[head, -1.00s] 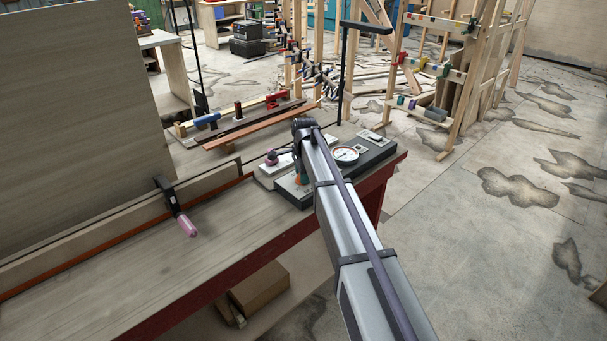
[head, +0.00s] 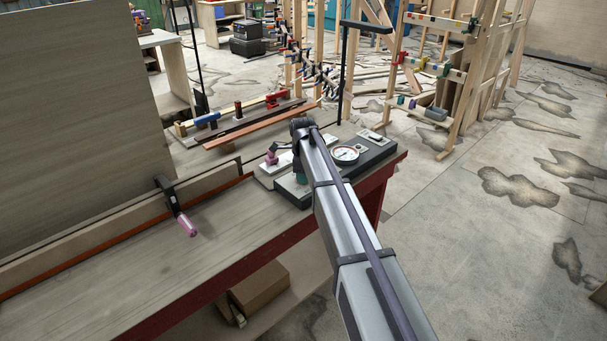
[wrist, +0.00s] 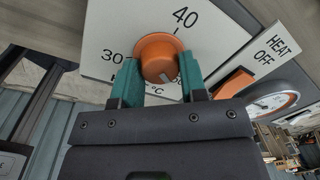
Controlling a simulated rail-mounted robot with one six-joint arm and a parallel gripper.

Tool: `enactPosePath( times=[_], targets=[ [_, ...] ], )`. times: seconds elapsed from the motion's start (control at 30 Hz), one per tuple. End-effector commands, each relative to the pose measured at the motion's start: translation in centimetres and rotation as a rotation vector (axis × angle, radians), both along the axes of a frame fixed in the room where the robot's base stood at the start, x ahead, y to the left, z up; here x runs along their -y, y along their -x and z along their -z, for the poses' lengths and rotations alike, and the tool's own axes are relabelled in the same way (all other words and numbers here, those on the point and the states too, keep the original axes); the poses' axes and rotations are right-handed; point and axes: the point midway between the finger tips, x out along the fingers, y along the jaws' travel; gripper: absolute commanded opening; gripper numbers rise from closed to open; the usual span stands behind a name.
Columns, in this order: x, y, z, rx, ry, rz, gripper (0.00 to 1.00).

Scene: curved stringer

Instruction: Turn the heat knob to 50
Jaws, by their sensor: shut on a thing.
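The orange heat knob (wrist: 155,48) sits on a white dial plate (wrist: 215,45) in the wrist view. My gripper (wrist: 158,64) is shut on it, with one teal finger on each side. A pale mark on the knob's face points to the lower right. The printed 40 is above right of the knob and 30 is to its left. Another number at the lower right is partly hidden by a finger. In the head view my arm hides the knob on the dark control box (head: 375,154).
An orange switch (wrist: 232,82) beside the HEAT OFF label lies right of the dial. A round gauge (head: 345,155) is on the control box. A clamp with a pink handle (head: 187,226) stands on the bench (head: 130,270), left of my arm. The bench's front is clear.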

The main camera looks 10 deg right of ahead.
Motion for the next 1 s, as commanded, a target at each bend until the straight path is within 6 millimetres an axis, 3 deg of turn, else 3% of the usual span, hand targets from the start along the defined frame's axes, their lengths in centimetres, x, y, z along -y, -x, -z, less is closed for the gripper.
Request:
enactPosePath(
  times=[0.2,0.23,0.5,0.77,0.87,1.0],
  targets=[
    [0.0,0.1,0.0,-0.002,-0.001,0.001,0.15],
    [0.0,0.1,0.0,-0.002,-0.001,0.001,0.41],
    [0.0,0.0,0.0,0.000,0.000,0.000,0.65],
    [0.0,0.0,-0.3,0.000,0.000,0.000,0.65],
    [0.0,0.1,-1.5,0.000,0.000,0.000,0.65],
    [-0.1,0.3,-4.6,0.000,0.000,-0.001,0.65]
  ],
)
